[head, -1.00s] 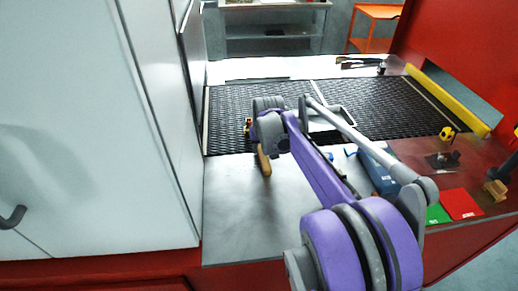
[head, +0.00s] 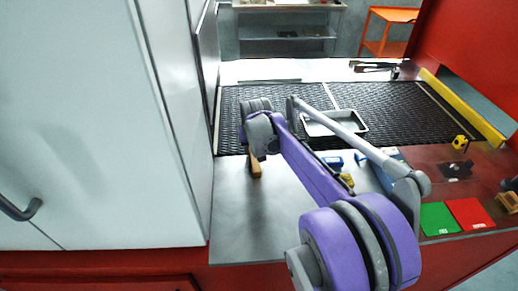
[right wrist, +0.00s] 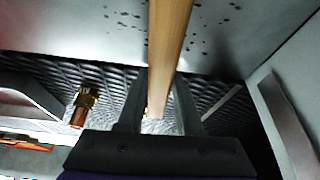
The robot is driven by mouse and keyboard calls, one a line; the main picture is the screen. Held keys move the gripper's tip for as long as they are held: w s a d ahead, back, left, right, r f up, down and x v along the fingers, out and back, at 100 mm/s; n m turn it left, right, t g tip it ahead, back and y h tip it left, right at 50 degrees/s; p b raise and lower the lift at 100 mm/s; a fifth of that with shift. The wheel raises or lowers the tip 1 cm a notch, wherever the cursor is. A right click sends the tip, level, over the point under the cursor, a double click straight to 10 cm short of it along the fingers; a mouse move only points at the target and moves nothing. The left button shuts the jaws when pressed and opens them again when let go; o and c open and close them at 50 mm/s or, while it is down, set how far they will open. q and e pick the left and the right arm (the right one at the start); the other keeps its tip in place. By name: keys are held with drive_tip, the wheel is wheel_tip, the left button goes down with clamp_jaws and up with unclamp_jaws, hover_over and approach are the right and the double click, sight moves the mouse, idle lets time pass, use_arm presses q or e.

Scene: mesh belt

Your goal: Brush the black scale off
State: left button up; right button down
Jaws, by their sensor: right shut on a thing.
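My right gripper (right wrist: 160,88) is shut on a pale wooden handle (right wrist: 170,35), likely the brush's, which runs up the right wrist view between its two dark fingers. In the head view, the handle (head: 255,167) shows below my right wrist, over the far part of the bare steel surface (head: 240,215). Its bristles are not visible. Black specks (right wrist: 203,19) of scale are scattered on the steel on both sides of the handle in the right wrist view. They are too small to tell in the head view. My left gripper is not in view.
A dark mesh belt (head: 395,108) lies behind the steel, with a grey tray (head: 350,121) on it. A brass-coloured fitting (right wrist: 82,107) shows beside the gripper. A white cabinet (head: 90,120) stands close on the left. Green (head: 439,218) and red (head: 468,212) squares lie at right.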

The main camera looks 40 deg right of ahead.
sight(236, 152)
drive_tip(key=shift+w+a+r, duration=0.1)
drive_tip(key=shift+w+a, duration=0.65)
drive_tip(key=shift+a, duration=0.05)
drive_tip(key=shift+w+a, duration=1.25)
drive_tip(key=shift+a, duration=0.3)
drive_tip(key=shift+w+d+p, duration=0.35)
drive_tip(key=shift+w+d, duration=0.05)
drive_tip(key=shift+w, duration=0.05)
drive_tip(key=shift+s+d, duration=0.15)
drive_tip(key=shift+d, duration=0.1)
drive_tip(key=shift+s+d+f, duration=0.2)
drive_tip(key=shift+s+d, duration=1.05)
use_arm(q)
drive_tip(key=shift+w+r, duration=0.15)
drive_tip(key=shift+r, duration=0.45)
use_arm(e)
drive_tip(key=shift+s+d+r, duration=0.1)
drive_tip(key=shift+s+d, duration=1.2)
drive_tip(key=shift+d, duration=0.25)
drive_tip(key=shift+s+d+r, duration=0.1)
drive_tip(key=shift+s+d, duration=1.15)
drive_tip(key=shift+d, duration=0.3)
drive_tip(key=shift+w+r+p, duration=0.1)
drive_tip(key=shift+r+p, duration=1.9)
drive_tip(key=shift+r, duration=1.05)
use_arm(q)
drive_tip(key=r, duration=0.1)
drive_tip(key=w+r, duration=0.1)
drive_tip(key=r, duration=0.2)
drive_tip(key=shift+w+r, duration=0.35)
